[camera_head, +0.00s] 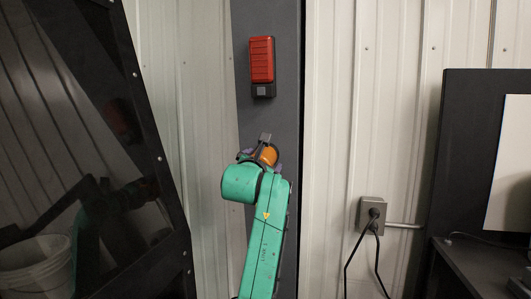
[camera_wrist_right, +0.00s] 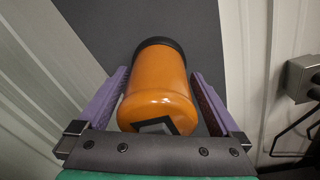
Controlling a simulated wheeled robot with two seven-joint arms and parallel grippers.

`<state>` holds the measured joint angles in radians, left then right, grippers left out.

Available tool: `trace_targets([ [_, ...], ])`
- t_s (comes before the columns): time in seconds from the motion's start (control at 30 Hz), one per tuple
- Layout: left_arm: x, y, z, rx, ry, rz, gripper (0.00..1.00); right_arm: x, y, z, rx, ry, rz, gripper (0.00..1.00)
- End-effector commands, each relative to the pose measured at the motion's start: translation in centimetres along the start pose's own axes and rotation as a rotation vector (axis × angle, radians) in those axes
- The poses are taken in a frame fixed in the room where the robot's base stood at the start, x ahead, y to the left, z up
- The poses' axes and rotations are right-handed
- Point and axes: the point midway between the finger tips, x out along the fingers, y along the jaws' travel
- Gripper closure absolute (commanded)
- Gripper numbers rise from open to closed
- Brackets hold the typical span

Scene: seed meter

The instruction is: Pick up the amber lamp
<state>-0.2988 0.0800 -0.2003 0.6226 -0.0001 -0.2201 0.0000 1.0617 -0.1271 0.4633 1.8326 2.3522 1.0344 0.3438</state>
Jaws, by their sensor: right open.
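The amber lamp (camera_head: 268,154) is on the dark grey post, largely hidden behind my right gripper in the head view. In the right wrist view the amber lamp (camera_wrist_right: 158,88) is an orange cylinder with a black collar at its far end and a dark angular patch at its near end. My right gripper (camera_wrist_right: 160,76) is open, with one purple finger on each side of the lamp. A narrow gap seems to show on both sides. My right gripper (camera_head: 262,151) also shows in the head view. My left gripper is not in view.
A red ribbed unit (camera_head: 262,60) is mounted higher on the post (camera_head: 270,115). A grey outlet box (camera_head: 372,213) with black cords is on the wall to the right. A dark glossy panel (camera_head: 110,130) stands at left, with a whitish bucket (camera_head: 38,264) seen in it.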

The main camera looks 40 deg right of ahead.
Motion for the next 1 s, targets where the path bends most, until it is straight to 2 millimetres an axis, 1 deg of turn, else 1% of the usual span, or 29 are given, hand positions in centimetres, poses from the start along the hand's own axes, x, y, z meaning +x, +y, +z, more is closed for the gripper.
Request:
trace_targets([
  [0.03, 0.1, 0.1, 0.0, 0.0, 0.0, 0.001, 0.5, 0.0, 0.0, -0.1, 0.0, 0.0, 0.001, 0.0],
  [0.07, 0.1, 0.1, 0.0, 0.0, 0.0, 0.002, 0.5, 0.0, 0.0, -0.1, 0.0, 0.0, 0.001, 0.11],
  [0.1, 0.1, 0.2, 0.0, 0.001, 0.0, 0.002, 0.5, -0.1, 0.0, -0.1, 0.0, 0.0, 0.001, 0.27],
  [0.17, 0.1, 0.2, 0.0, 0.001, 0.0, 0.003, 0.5, -0.1, 0.0, 0.0, 0.0, 0.0, 0.001, 0.5],
  [0.2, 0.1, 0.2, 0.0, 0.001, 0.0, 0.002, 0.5, -0.1, 0.0, 0.0, 0.0, 0.0, 0.001, 0.65],
  [0.23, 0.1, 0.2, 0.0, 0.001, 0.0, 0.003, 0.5, -0.1, 0.0, 0.0, 0.0, 0.0, 0.001, 0.77],
  [0.27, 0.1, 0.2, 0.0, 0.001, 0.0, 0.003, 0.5, -0.1, 0.0, 0.0, 0.0, -0.002, 0.001, 0.8],
  [0.5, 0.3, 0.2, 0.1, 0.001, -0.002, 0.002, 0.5, -0.2, 0.0, 0.2, 0.001, -0.003, 0.001, 0.8],
  [0.63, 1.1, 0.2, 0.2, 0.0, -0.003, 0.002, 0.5, -0.5, -0.4, 1.1, 0.004, -0.006, 0.001, 0.8],
  [0.77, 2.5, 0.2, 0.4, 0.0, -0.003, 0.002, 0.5, -1.3, -1.6, 3.0, 0.006, -0.006, 0.001, 0.8],
  [0.87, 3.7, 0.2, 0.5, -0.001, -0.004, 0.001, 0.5, -2.4, -3.0, 5.0, 0.008, -0.008, 0.001, 0.8],
  [1.0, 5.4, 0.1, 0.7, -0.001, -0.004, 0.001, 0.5, -4.1, -5.4, 8.4, 0.009, -0.007, 0.001, 0.8],
])
